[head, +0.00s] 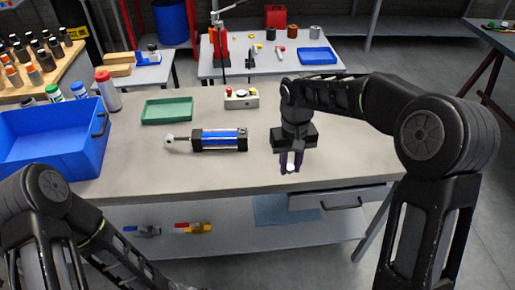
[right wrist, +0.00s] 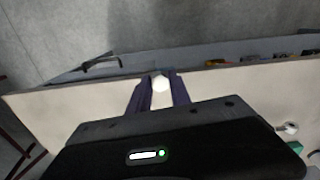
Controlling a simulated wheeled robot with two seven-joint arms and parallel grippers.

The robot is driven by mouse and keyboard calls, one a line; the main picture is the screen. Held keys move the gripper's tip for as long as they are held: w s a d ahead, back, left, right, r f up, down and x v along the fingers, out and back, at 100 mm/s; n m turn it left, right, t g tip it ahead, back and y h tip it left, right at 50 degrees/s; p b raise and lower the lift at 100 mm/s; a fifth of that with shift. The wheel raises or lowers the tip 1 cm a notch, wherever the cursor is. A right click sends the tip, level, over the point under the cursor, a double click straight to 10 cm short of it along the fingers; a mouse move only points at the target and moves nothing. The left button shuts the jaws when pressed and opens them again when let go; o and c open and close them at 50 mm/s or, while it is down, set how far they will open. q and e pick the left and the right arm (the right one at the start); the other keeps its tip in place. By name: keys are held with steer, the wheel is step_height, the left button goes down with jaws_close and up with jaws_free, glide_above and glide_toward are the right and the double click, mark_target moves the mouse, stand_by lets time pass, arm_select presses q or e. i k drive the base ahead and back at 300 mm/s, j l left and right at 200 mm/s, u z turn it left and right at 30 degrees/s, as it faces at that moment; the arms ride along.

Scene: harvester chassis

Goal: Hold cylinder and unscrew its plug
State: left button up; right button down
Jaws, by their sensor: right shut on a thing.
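The cylinder (head: 218,139) lies on its side on the workbench. It has a clear blue body, black end caps and a silver rod with an eye pointing left. My right gripper (head: 291,165) is to the right of the cylinder and apart from it, pointing down near the bench's front edge. It is shut on a small white plug (right wrist: 160,83), which shows between the fingertips in the right wrist view. Part of my left arm shows at the bottom left of the head view, but its gripper is out of view.
On the workbench (head: 240,172) are a blue bin (head: 50,150), a green tray (head: 167,110), a red-capped bottle (head: 107,91) and a button box (head: 241,98). A drawer (head: 340,198) is under the front edge. The bench around the cylinder is clear.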

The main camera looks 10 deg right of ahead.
mark_target(198, 138)
steer(key=i+l+u, duration=0.15)
steer(key=u, duration=0.2)
steer(key=i+l+u, duration=0.15)
steer(key=u, duration=0.2)
steer(key=i+l+u, duration=0.1)
steer(key=l+u, duration=0.3)
